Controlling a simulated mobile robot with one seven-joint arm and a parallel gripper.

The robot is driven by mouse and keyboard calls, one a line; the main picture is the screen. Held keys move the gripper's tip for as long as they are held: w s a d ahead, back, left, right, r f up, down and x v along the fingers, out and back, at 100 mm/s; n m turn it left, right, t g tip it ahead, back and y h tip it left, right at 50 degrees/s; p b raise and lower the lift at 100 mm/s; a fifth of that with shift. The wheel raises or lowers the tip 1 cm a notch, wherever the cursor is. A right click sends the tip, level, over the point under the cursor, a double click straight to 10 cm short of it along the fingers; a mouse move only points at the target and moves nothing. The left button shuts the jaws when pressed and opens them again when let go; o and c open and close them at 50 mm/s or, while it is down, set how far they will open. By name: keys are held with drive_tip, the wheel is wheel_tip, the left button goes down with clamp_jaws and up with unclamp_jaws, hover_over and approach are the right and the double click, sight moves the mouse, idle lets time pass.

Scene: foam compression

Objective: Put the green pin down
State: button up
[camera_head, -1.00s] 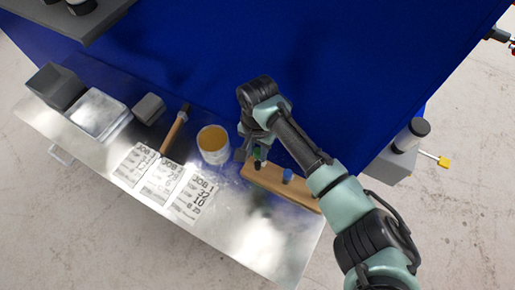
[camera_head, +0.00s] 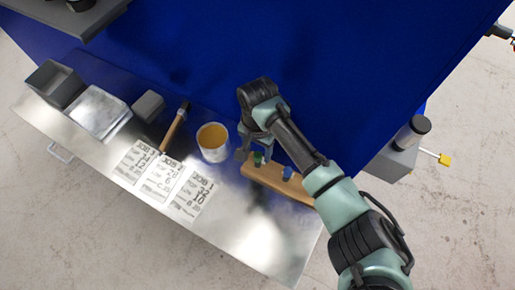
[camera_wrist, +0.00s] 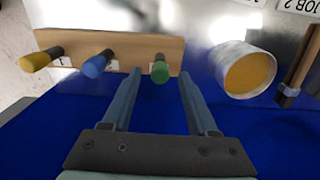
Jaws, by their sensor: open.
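The green pin (camera_head: 258,158) stands at one end of the wooden block (camera_head: 276,184). In the wrist view the green pin (camera_wrist: 160,73) has its green end toward me and its dark shaft meets the block (camera_wrist: 120,46). My gripper (camera_wrist: 160,76) is open, with one finger on each side of the green pin and a visible gap to both. My gripper also shows in the head view (camera_head: 256,150), above that end of the block. A blue pin (camera_wrist: 95,66) and a yellow pin (camera_wrist: 36,61) stand in the same block.
A white cup (camera_head: 212,153) with yellowish contents stands close beside the block. A brush (camera_head: 174,128), several job sheets (camera_head: 160,180), a small grey block (camera_head: 148,105) and grey bins (camera_head: 54,84) lie further left on the metal table (camera_head: 240,225). Its front right part is clear.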

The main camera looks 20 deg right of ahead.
sight(258, 155)
wheel_tip(258, 155, up, 13)
drive_tip(key=w+a+r+n+t+y, duration=0.2)
drive_tip(key=w+a+r+n+t, duration=0.45)
drive_tip(key=w+a+r, duration=0.65)
drive_tip(key=a+r+n+t+y, duration=0.1)
drive_tip(key=a+r+t, duration=0.1)
drive_tip(key=r+t, duration=0.35)
drive_tip(key=a+r+n+t, duration=0.1)
drive_tip(key=a+r+t, duration=0.15)
drive_tip(key=r, duration=0.65)
drive_tip(key=s+a+r+n+t+y, duration=0.1)
drive_tip(key=s+r+t, duration=0.15)
drive_tip(key=r, duration=0.45)
drive_tip(key=s+r+n+t, duration=0.1)
drive_tip(key=s+r+t, duration=0.15)
drive_tip(key=r, duration=0.45)
drive_tip(key=s+d+r+t+h, duration=0.4)
drive_tip(key=s+r+t, duration=0.4)
drive_tip(key=s+r, duration=0.4)
drive_tip(key=shift+s+d+r+b, duration=0.25)
drive_tip(key=shift+s+b, duration=0.1)
drive_tip(key=shift+s, duration=0.3)
